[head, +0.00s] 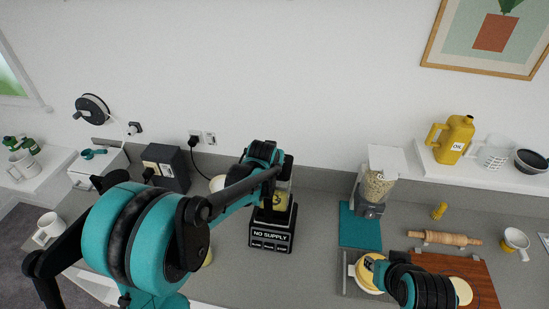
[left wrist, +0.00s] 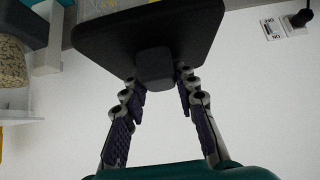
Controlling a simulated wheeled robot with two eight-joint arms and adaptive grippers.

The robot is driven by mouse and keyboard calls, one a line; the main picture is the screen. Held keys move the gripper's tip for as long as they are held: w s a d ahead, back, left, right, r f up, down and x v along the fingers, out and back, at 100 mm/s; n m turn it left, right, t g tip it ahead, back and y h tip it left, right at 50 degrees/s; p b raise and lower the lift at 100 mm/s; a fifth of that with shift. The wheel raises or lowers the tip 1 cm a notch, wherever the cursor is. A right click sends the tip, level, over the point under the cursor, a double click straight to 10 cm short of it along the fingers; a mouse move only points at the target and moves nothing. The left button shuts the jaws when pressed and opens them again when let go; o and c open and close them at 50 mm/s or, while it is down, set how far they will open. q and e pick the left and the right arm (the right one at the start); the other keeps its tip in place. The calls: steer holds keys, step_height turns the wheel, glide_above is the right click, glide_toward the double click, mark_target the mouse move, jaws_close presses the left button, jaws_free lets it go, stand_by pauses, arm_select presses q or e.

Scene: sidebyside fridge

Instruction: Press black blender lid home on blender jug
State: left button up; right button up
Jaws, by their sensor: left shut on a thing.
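The black blender lid (left wrist: 120,38) is large and close in the left wrist view, with a square knob (left wrist: 155,67) on it. My left gripper (left wrist: 157,78) is shut on that knob. In the head view the blender (head: 271,238) stands upright on the counter, its base panel reading "NO SUPPLY". Its clear jug (head: 281,199) holds something yellow. My left gripper (head: 283,165) is at the top of the jug and hides the lid and rim there, so I cannot tell whether the lid is fully seated. My right gripper (head: 375,264) is at the lower right; its fingers are unclear.
A grain dispenser (head: 376,182) and teal mat (head: 360,228) are right of the blender. A rolling pin (head: 444,238), wooden board (head: 480,278) and mug (head: 515,243) lie further right. A dark box-shaped appliance (head: 166,168) stands left. Bare counter lies in front of the blender.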

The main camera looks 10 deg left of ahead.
arm_select(q)
steer(key=shift+f, duration=0.25)
steer(key=o, duration=1)
steer(key=shift+o, duration=0.2)
steer(key=shift+s, duration=0.1)
steer(key=v, duration=1.2)
steer(key=shift+f, duration=0.1)
steer(key=s+a+f+b, duration=0.1)
steer(key=s+f+b, duration=0.7)
steer(key=f+b, duration=0.2)
steer(key=s+a+f+g+b, duration=0.1)
steer(key=s+f+b, duration=0.7)
steer(key=f+b, duration=0.3)
steer(key=s+a+f+g+b, duration=0.1)
steer(key=s+f+b, duration=0.7)
steer(key=f, duration=0.9)
steer(key=a+b, duration=0.1)
steer(key=b, duration=0.2)
steer(key=shift+s, duration=0.35)
